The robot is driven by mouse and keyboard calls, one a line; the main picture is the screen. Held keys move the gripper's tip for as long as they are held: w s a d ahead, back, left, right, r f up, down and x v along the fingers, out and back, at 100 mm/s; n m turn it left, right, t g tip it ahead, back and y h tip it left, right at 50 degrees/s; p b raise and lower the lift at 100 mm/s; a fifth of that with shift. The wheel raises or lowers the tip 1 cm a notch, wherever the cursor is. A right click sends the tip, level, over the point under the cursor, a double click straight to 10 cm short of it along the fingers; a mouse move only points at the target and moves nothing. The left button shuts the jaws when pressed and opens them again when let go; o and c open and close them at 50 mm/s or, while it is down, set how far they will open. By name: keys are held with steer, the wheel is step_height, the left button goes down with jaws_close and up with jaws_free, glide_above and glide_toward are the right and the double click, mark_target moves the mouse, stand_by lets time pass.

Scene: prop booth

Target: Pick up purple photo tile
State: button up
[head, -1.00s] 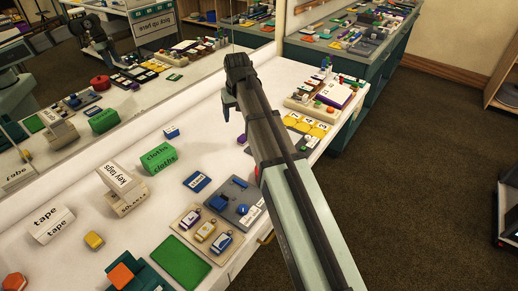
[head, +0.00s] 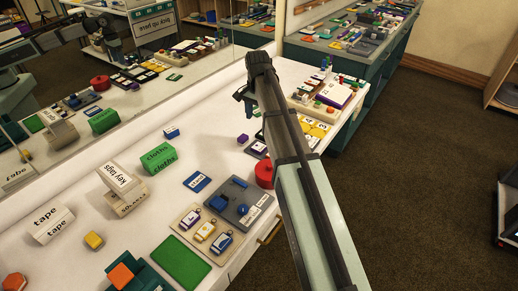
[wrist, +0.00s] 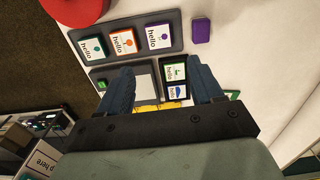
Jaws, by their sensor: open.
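In the wrist view, a photo tile with a purple picture and the word "hello" (wrist: 158,37) lies at the right end of a dark tray (wrist: 126,58). A teal "hello" tile (wrist: 93,48) and an orange one (wrist: 122,42) lie beside it. My gripper (wrist: 162,86) is open and empty, its fingertips over a second dark tray with green and blue picture tiles, below the purple tile in the picture. In the head view my gripper (head: 243,97) is above the far part of the counter, and my arm hides part of the tile tray (head: 257,149).
A plain purple block (wrist: 201,30) lies on the white counter right of the tile tray. A red round object (head: 264,174) stands near the tray. Yellow numbered tiles (head: 314,133) lie beyond my arm.

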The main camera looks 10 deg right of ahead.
glide_above(260, 146)
steer(key=f, duration=0.5)
steer(key=a+f, duration=0.1)
steer(key=f, duration=0.2)
steer(key=shift+s+f, duration=0.2)
steer(key=shift+f, duration=0.05)
steer(key=shift+w+d+f, duration=0.1)
steer(key=shift+d+f, duration=0.15)
steer(key=shift+f, duration=1.1)
steer(key=shift+w+d+f, duration=0.1)
steer(key=shift+d+f, duration=0.1)
steer(key=shift+f, duration=1.1)
steer(key=shift+c, duration=0.3)
steer(key=c, duration=0.7)
